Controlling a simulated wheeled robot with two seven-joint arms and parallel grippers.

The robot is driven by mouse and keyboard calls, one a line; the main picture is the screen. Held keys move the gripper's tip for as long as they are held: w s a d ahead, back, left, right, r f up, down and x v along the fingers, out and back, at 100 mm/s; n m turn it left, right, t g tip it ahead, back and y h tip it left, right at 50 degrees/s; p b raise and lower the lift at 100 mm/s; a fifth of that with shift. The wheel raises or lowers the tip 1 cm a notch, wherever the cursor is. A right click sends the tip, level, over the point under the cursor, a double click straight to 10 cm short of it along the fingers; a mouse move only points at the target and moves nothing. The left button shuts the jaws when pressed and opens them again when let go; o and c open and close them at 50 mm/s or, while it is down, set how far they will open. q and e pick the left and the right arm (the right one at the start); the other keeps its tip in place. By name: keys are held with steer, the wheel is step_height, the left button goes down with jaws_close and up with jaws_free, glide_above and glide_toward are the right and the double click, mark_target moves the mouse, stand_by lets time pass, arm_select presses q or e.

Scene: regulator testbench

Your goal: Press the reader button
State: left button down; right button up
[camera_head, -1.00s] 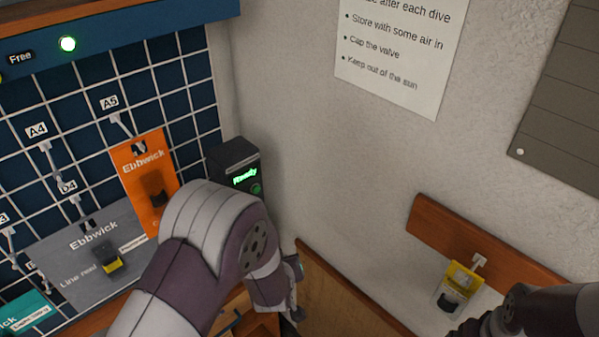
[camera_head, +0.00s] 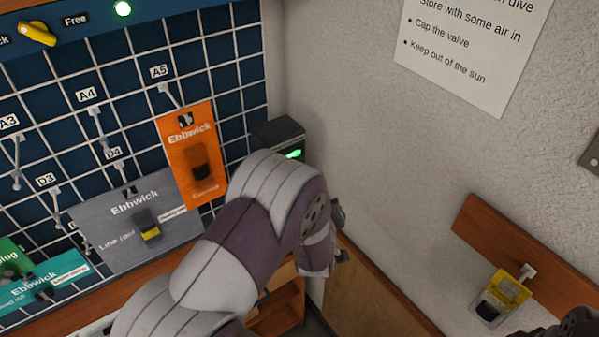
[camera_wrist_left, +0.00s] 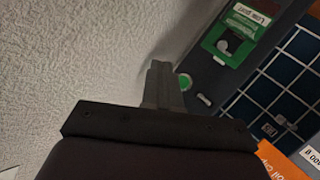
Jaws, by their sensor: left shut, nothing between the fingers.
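The reader is a dark box (camera_head: 278,132) on the wall at the right end of the blue grid panel, with a lit green display. In the head view my left forearm and wrist cover its lower part and its button. In the left wrist view the round green button (camera_wrist_left: 185,82) shows on the dark reader face. My left gripper (camera_wrist_left: 160,78) is shut and empty, its fingertips just beside the button in the picture. I cannot tell whether they touch it. My right gripper is not in view; only a dark piece of my right arm shows at the bottom right.
The grid panel (camera_head: 229,75) holds an orange package (camera_head: 178,128) and a grey one (camera_head: 105,240). A wooden rail (camera_head: 490,236) with a yellow-topped item (camera_head: 510,288) is on the right wall.

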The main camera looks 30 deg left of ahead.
arm_select(q)
steer(key=w+a+b, duration=0.1)
steer(key=w+a, duration=0.1)
steer(key=a, duration=0.4)
steer(key=shift+w, duration=0.25)
steer(key=shift+a, duration=0.1)
steer(key=shift+a+b, duration=0.1)
steer(key=shift+b, duration=0.2)
stand_by(1.4)
steer(key=shift+w+a, duration=0.15)
steer(key=shift+a, duration=0.15)
steer(key=shift+w+a+b, duration=0.2)
steer(key=shift+a+b, duration=0.15)
steer(key=shift+a, duration=0.05)
stand_by(0.7)
steer(key=shift+d, duration=0.15)
steer(key=shift+s+d, duration=0.35)
steer(key=shift+d, duration=0.3)
steer(key=shift+d, duration=0.1)
